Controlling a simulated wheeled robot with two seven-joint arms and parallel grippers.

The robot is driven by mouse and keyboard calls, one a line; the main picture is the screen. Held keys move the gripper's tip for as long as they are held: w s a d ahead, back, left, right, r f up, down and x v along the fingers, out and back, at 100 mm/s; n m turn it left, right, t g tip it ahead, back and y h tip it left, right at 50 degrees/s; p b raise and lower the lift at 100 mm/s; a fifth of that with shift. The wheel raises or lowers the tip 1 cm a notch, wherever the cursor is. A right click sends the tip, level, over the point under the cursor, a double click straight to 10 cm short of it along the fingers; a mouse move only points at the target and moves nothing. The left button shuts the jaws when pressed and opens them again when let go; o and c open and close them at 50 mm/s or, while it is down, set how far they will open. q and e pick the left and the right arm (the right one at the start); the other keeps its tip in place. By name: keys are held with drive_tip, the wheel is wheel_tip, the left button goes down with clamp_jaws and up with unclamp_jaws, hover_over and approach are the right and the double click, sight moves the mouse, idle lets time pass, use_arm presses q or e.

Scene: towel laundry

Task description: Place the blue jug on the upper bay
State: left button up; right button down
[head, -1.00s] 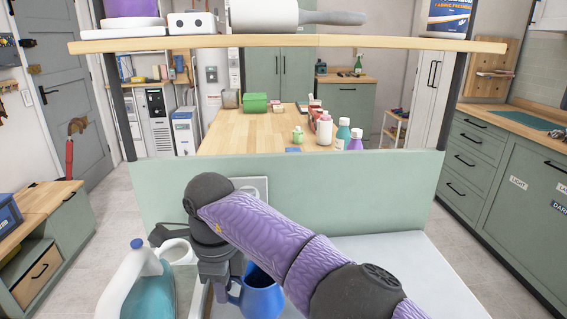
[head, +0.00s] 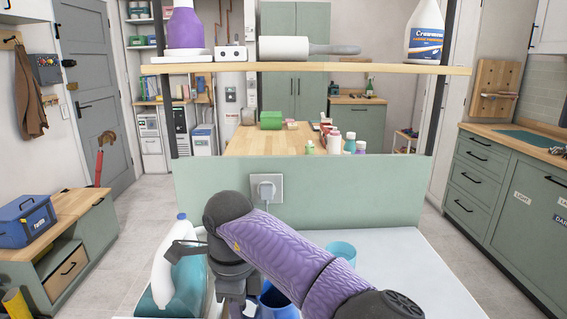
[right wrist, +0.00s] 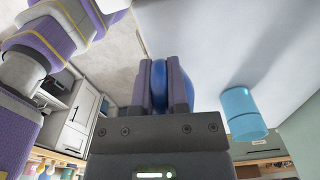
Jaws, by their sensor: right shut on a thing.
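The blue jug (head: 278,302) is low in the head view, partly hidden behind my right arm and cut by the bottom edge. My right gripper (head: 240,306) points down beside it. In the right wrist view its two fingers (right wrist: 160,62) are closed with part of the blue jug (right wrist: 159,88) between them. The upper bay appears to be the wooden shelf (head: 320,68) above the green back panel, higher than the gripper. My left gripper is not in view.
The shelf holds a purple bottle (head: 184,28), a white box (head: 230,53), a lint roller (head: 285,48) and a white-blue bottle (head: 425,32). A cyan cup (head: 342,250) stands on the pale worktop (head: 400,265).

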drive_tip(key=shift+w+d+r, duration=0.2)
drive_tip(key=shift+w+d, duration=0.05)
drive_tip(key=shift+w, duration=0.1)
drive_tip(key=d+r+n, duration=0.2)
drive_tip(key=w+d+r+n, duration=0.1)
drive_tip(key=d+r+n, duration=0.1)
drive_tip(key=d, duration=0.1)
drive_tip(key=shift+w+d+r, duration=0.15)
drive_tip(key=shift+w, duration=0.05)
drive_tip(key=s+d+r+n, duration=0.4)
drive_tip(key=s+d+n, duration=0.75)
drive_tip(key=d, duration=0.35)
wheel_tip(320, 180, down, 9)
drive_tip(key=n, duration=0.3)
drive_tip(key=shift+s+f, duration=0.2)
drive_tip(key=shift+s, duration=0.15)
